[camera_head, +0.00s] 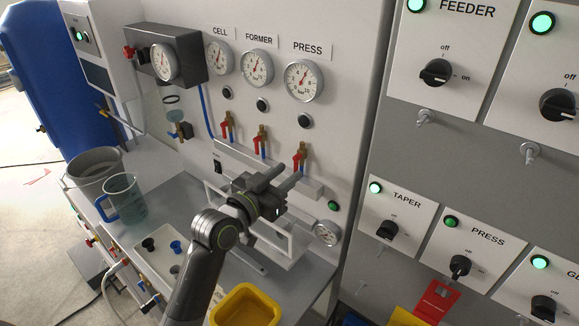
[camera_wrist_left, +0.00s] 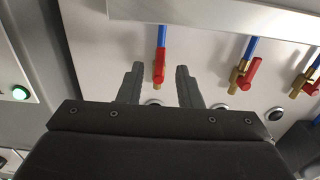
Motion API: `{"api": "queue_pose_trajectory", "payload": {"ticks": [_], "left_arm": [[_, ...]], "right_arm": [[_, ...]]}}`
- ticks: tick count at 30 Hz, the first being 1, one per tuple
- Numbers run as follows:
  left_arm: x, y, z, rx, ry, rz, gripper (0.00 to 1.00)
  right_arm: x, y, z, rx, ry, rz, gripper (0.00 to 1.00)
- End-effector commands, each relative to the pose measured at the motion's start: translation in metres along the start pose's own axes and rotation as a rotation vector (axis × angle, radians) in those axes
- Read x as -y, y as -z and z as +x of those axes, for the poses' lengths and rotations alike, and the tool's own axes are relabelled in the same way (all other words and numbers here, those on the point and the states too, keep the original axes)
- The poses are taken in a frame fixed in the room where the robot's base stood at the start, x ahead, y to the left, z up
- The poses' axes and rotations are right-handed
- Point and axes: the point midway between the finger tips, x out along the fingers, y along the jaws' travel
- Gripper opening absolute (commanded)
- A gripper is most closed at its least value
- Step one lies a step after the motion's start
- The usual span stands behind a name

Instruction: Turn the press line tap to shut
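The press tap (camera_head: 300,157) is the rightmost of three red-handled brass taps on the white panel, below the PRESS gauge. Its red handle runs roughly in line with its blue pipe. My left gripper (camera_head: 287,176) is just below and in front of it, open. In the left wrist view, which is upside down, the press tap (camera_wrist_left: 159,66) shows between the two spread fingers (camera_wrist_left: 158,82), with a gap on each side. I cannot tell how far it sits in depth. My right gripper is in neither view.
The former tap (camera_head: 262,138) and cell tap (camera_head: 227,125) stand to the left. The PRESS gauge (camera_head: 304,81) is above. A grey ledge (camera_head: 312,187) runs below the taps. A blue jug (camera_head: 124,199) and yellow bin (camera_head: 246,305) are on the bench.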

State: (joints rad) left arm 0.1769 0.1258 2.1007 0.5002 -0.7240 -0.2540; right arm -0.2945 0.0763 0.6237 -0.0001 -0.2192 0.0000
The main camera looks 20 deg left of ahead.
Motion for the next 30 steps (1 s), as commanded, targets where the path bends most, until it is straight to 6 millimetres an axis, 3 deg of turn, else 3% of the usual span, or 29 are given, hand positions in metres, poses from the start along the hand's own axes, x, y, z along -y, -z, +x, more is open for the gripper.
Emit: {"api": "queue_pose_trajectory", "payload": {"ticks": [6,16,24,30], "left_arm": [[0.0,0.001,0.018,0.0,0.0,-0.001,0.32],[0.0,0.0,0.021,0.0,0.0,0.0,0.32],[0.0,0.0,0.021,0.0,0.0,0.0,0.0],[0.0,-0.001,0.021,0.0,0.0,0.002,0.0]], "right_arm": [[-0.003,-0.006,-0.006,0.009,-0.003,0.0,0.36],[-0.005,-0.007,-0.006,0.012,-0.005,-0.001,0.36],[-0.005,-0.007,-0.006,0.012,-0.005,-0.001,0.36],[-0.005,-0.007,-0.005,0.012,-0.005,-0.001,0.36]]}}
